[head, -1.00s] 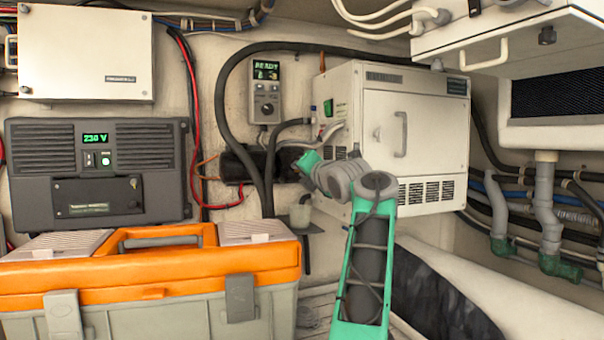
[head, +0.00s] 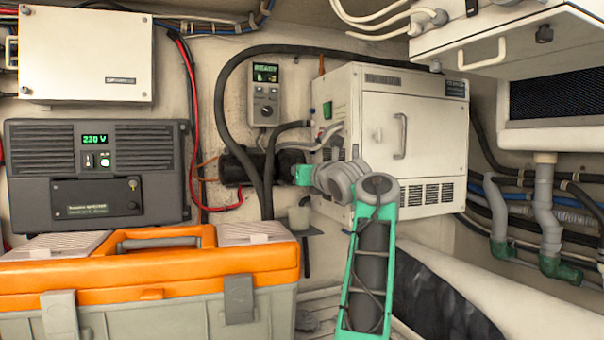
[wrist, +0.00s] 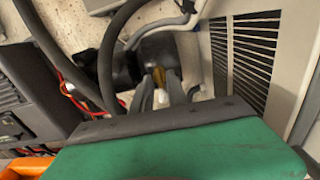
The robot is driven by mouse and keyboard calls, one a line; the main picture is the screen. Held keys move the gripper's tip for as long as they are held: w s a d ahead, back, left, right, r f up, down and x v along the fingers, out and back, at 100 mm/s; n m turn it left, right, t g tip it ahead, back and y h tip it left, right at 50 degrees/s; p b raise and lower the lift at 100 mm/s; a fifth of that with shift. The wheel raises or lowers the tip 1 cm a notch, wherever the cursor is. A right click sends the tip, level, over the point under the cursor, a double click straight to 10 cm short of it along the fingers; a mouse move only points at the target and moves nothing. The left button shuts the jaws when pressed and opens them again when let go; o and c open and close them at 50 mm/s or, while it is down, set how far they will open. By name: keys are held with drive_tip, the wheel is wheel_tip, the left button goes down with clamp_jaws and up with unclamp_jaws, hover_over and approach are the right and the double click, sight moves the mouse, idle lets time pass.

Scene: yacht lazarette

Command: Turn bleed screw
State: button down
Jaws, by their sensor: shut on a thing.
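The bleed screw (wrist: 158,76) shows as a small brass-coloured piece at the black cylinder in the wrist view. My gripper (wrist: 168,88) has its grey fingers shut on it, and they partly cover it. In the head view my green gripper (head: 303,175) reaches left to the right end of the black cylinder (head: 235,167), in front of the white cabinet's lower left side. The fingertips and the screw are too small and dark to make out there. How far the screw is turned cannot be told.
Thick black hoses (head: 228,105) run beside the cylinder. The white vented cabinet (head: 435,125) stands close on the right. A small cup (head: 299,217) sits below my gripper. An orange-lidded toolbox (head: 150,270) fills the front left, with a dark power unit (head: 97,175) behind it.

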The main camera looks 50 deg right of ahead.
idle(0.3)
drive_tip(key=c, duration=1.3)
unclamp_jaws()
drive_tip(key=b+v, duration=0.4)
drive_tip(key=v, duration=0.4)
